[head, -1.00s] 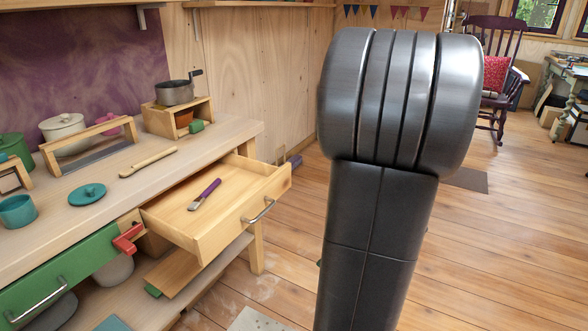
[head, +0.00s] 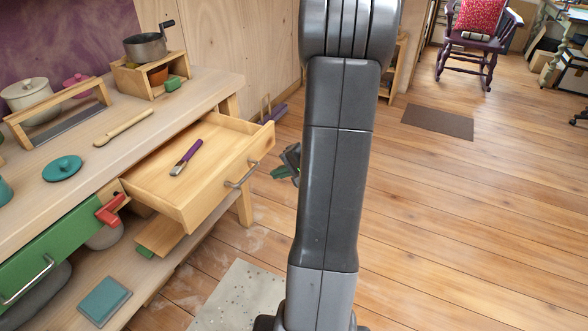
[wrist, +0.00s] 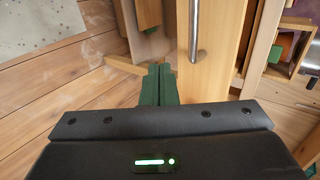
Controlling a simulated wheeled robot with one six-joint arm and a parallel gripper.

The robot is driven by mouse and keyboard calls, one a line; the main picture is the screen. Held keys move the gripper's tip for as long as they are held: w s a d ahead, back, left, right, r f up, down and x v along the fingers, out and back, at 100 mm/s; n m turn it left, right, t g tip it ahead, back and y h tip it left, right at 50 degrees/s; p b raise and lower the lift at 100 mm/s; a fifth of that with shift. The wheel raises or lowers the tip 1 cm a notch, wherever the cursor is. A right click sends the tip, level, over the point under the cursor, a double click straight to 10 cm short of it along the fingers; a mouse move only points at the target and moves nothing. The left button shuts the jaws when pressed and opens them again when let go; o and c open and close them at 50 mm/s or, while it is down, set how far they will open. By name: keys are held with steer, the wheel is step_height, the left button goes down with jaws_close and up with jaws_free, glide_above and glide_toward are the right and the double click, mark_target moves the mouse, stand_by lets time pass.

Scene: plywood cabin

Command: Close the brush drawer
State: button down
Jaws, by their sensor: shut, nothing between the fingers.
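The brush drawer (head: 190,165) is pulled out from the wooden workbench. A brush (head: 186,157) with a purple handle lies inside it. The drawer's front has a metal bar handle (head: 243,175), which also shows in the wrist view (wrist: 196,40). My gripper (head: 280,173) is to the right of the drawer front in the head view, partly hidden behind my arm. In the wrist view, its green fingers (wrist: 158,82) are shut and empty, beside the drawer front (wrist: 186,72). I cannot tell whether they touch it.
A green drawer (head: 55,250) with a metal handle is at the left, with a red piece (head: 112,209) at its right end. The bench top (head: 85,170) holds a wooden stick, a teal lid and pots. Open floor (head: 440,220) lies to the right.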

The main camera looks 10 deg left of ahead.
steer(key=shift+w+a+r, duration=0.2)
steer(key=shift+a, duration=0.35)
steer(key=shift+w+a+r, duration=0.15)
steer(key=shift+w+a, duration=0.05)
steer(key=shift+a, duration=0.4)
steer(key=shift+w+a+r, duration=0.2)
steer(key=shift+a, duration=0.35)
glide_toward(197, 155)
steer(key=w+a, duration=0.1)
steer(key=w+a+f, duration=0.2)
steer(key=a, duration=0.1)
steer(key=shift+w+f+b, duration=0.1)
steer(key=shift+w+b, duration=0.1)
steer(key=shift+b, duration=0.15)
steer(key=shift+w+a, duration=0.1)
steer(key=shift+a, duration=0.15)
